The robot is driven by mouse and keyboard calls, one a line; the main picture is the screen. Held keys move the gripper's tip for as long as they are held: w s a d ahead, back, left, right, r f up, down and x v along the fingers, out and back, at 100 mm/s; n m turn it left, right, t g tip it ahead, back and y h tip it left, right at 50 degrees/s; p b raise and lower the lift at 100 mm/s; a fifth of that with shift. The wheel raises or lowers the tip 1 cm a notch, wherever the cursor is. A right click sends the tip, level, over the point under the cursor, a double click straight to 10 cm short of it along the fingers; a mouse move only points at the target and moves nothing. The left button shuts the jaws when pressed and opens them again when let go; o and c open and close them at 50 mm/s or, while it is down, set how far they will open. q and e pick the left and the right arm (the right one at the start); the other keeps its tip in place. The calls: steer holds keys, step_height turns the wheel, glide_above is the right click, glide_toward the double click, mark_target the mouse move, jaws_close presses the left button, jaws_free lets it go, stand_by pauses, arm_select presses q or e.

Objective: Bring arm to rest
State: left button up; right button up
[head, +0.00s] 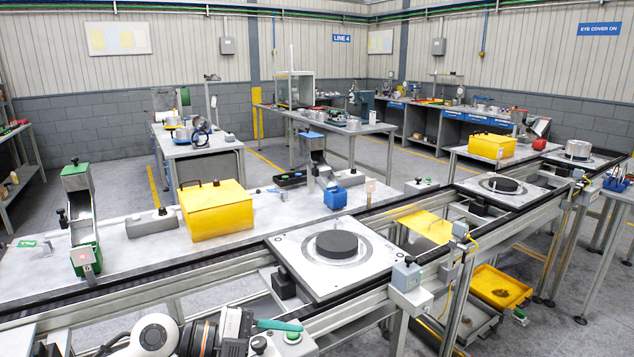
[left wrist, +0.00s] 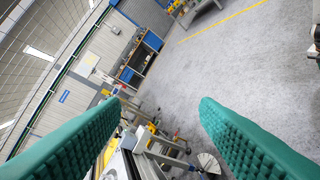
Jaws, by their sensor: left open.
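My left arm (head: 155,335) comes in along the bottom edge of the head view, low in front of the conveyor. Its gripper (head: 281,326) shows one teal finger there, pointing right. In the left wrist view, the two ribbed teal fingers of this gripper (left wrist: 160,104) stand wide apart with nothing between them. The wrist view is tilted and looks past the fingers at the floor, wall and benches. My right gripper is in neither view.
A pallet with a dark disc (head: 337,244) sits on the conveyor just beyond my left gripper. A sensor box (head: 406,274) stands on the near rail. A yellow box (head: 217,208) and a green-topped feeder (head: 80,215) stand on the table behind. Grey floor (left wrist: 240,70) is open in the wrist view.

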arm_select(q)
step_height(320, 180, up, 6)
steer(key=d+n+t+h, duration=0.1)
steer(key=n+t+h, duration=0.3)
steer(key=t+h, duration=0.15)
steer(key=w+a+n+t+y, duration=0.1)
steer(key=a+n+t+y, duration=0.5)
steer(key=n+t, duration=0.4)
steer(key=s+a+f+n+g+y, duration=0.2)
steer(key=s+a+f+n+y, duration=0.1)
steer(key=a+f+n+y, duration=0.4)
steer(key=s+a+f+n+g+y, duration=0.25)
steer(key=f+n+y, duration=0.25)
steer(key=f+y, duration=0.35)
steer(key=s+f+m+g+h, duration=0.1)
steer(key=s+f+g, duration=0.45)
steer(key=s, duration=0.45)
steer(key=s+f+g+h, duration=0.1)
steer(key=s+f+g, duration=0.5)
steer(key=s, duration=0.4)
step_height(320, 180, down, 26)
steer(key=s+a+f+g, duration=0.1)
steer(key=s+a+f, duration=0.2)
steer(key=s+f, duration=1.4)
steer(key=shift+m+y, duration=0.3)
